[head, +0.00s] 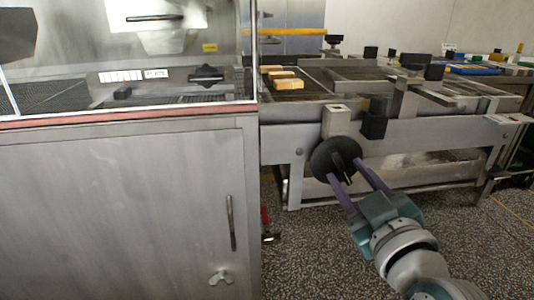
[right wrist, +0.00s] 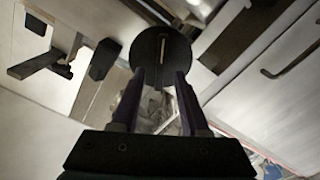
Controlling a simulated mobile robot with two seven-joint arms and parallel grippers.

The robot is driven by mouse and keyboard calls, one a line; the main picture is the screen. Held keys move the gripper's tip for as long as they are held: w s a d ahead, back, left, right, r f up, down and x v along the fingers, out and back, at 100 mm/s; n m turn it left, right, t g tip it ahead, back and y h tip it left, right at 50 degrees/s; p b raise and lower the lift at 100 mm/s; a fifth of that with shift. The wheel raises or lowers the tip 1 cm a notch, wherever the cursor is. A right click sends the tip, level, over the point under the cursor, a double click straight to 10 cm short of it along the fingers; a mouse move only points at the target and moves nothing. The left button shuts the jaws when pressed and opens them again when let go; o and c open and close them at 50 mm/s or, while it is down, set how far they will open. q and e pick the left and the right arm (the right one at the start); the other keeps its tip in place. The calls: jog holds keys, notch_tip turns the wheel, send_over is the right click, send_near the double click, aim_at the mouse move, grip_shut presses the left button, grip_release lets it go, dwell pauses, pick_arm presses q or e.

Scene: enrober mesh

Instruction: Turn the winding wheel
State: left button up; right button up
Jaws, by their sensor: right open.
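The winding wheel (head: 328,155) is a dark round disc on the front side of the steel conveyor frame in the head view. It has a dark handle or bar across its face. In the right wrist view the wheel (right wrist: 160,52) faces the camera, with a light upright bar at its middle. My right gripper (head: 346,178) has two purple fingers, spread apart, with the tips at the wheel's lower edge. In the right wrist view its fingers (right wrist: 158,80) are apart with the wheel beyond them. I cannot tell whether they touch it. My left gripper is not in view.
A large steel cabinet (head: 120,210) with a glass-fronted top fills the left. The conveyor frame (head: 420,135) carries a mesh bed, yellow blocks (head: 285,80) and dark fittings. A dark block (head: 374,122) sits right of the wheel. Speckled floor (head: 320,250) is open below.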

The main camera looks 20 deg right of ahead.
jog(key=shift+x, duration=1)
jog(key=shift+c, duration=0.3)
grip_shut()
